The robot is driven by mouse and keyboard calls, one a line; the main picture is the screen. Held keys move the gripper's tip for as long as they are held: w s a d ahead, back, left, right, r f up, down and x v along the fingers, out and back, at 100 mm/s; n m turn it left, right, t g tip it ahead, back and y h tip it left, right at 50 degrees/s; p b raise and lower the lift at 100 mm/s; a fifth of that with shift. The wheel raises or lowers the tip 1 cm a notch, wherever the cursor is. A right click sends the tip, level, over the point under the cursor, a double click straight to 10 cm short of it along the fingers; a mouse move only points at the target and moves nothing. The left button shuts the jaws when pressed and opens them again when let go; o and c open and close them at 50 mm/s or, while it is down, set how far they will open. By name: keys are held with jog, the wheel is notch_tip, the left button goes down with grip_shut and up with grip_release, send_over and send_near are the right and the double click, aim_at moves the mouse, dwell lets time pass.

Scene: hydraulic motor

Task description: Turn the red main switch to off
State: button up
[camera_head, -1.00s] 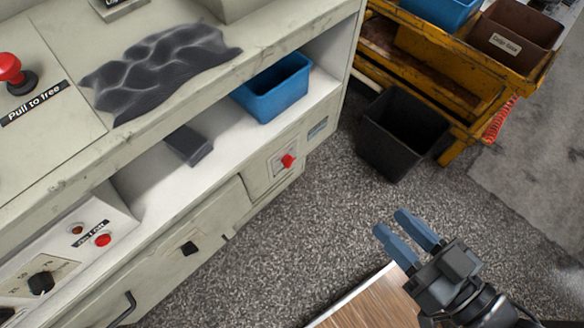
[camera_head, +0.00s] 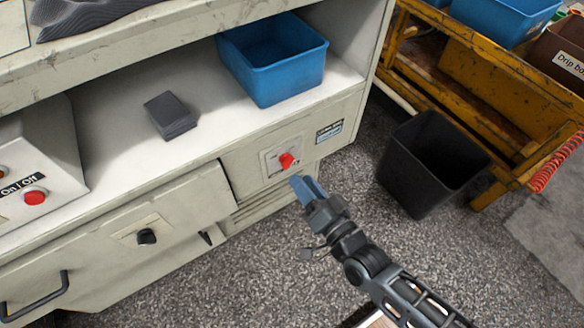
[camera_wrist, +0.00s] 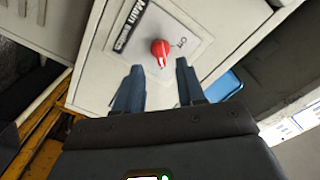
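The red main switch (camera_head: 287,161) is a rotary knob on a pale plate on the cabinet front, below the blue bin. My gripper (camera_head: 305,186) is just in front of and below the switch in the head view. In the wrist view its two blue fingers (camera_wrist: 158,80) are apart with nothing between them, and the knob shows ahead between and beyond the tips. The knob appears untouched; the exact gap is hard to tell.
A blue bin (camera_head: 272,72) and a dark block (camera_head: 170,115) lie on the shelf above. A red On/Off button (camera_head: 35,197) and black drawer knob (camera_head: 146,237) are left. A black bin (camera_head: 428,165) and yellow rack (camera_head: 470,100) stand right.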

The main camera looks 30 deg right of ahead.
aim_at(290, 165)
jog(key=w, duration=0.6)
jog(key=c, duration=0.7)
